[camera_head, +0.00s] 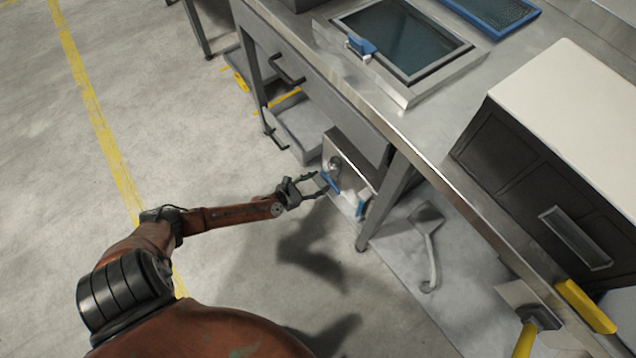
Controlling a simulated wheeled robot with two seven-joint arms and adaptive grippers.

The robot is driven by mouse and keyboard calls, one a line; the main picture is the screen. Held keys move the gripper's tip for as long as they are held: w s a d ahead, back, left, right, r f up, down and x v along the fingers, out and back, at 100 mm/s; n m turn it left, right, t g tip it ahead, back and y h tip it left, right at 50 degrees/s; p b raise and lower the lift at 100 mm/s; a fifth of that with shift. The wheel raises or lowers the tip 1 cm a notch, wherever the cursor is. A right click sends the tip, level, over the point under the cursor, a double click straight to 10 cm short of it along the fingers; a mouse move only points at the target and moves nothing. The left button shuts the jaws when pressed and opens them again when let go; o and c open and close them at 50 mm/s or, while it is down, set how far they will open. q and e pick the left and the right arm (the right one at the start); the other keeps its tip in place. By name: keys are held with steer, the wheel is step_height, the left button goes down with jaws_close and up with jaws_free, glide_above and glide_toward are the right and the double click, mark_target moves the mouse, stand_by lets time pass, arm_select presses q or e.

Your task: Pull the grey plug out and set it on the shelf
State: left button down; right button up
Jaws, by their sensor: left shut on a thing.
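My left gripper (319,187) reaches in from the left, below the steel worktop, to the front of a small metal box (346,157) under the table. It is shut on a small grey piece, which looks like the grey plug (321,180). The picture is too small to tell whether the plug is still seated in the box. A round metal fitting (334,163) sits on the box just above the gripper. My right gripper is not in view.
The steel worktop (405,125) carries a dark-windowed basin (405,40) and a white-topped drawer cabinet (560,110). A table leg (385,205) stands just right of the box. A grey scoop-like tool (428,230) lies on the lower shelf (400,270), which has bare room around it.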

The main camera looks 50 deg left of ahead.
arm_select(q)
steer(key=shift+s+a, duration=0.1)
steer(key=shift+s, duration=0.5)
steer(key=shift+s, duration=0.1)
steer(key=shift+s, duration=0.35)
steer(key=shift+s, duration=0.35)
steer(key=shift+s, duration=0.35)
steer(key=shift+s, duration=0.25)
steer(key=shift+s+a, duration=0.15)
steer(key=shift+s, duration=0.65)
steer(key=shift+s, duration=0.25)
